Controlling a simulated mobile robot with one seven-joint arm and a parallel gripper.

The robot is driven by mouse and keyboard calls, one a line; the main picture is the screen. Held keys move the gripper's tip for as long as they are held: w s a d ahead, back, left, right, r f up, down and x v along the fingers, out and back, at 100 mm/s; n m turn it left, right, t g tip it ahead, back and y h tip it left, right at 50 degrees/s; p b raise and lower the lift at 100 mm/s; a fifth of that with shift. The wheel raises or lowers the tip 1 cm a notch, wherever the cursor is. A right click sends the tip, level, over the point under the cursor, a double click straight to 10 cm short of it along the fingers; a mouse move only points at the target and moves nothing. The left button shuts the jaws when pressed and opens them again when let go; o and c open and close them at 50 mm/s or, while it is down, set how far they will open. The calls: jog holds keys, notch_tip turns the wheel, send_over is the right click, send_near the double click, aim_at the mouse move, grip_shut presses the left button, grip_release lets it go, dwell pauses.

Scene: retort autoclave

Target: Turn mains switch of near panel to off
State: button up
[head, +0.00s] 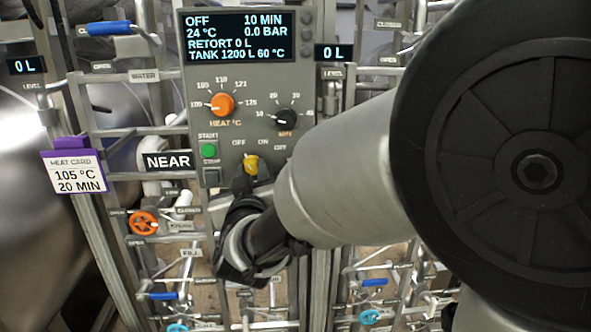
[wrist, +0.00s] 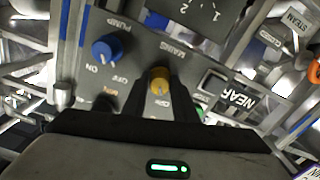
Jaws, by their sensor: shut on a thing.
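The mains switch is a small yellow knob (head: 250,163) low on the grey near panel (head: 188,30), which carries a NEAR plate (head: 168,162). OFF and ON labels sit above the knob. The knob also shows in the wrist view (wrist: 160,76), close to the MAINS label. My gripper (head: 246,178) reaches the panel from below right, and its dark fingers (wrist: 162,100) are shut on the knob. The fingers hide the knob's lower part, so its exact pointing is hard to tell. The display (head: 240,37) reads OFF, 10 MIN, 24 °C, 0.0 BAR.
A blue pump knob (wrist: 107,47) is beside the mains switch. Pipes and an orange valve wheel (head: 143,222) lie below left. My arm covers the right.

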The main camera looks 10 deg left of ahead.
jog(key=shift+r, duration=0.15)
jog(key=o, duration=1)
jog(key=shift+o, duration=0.2)
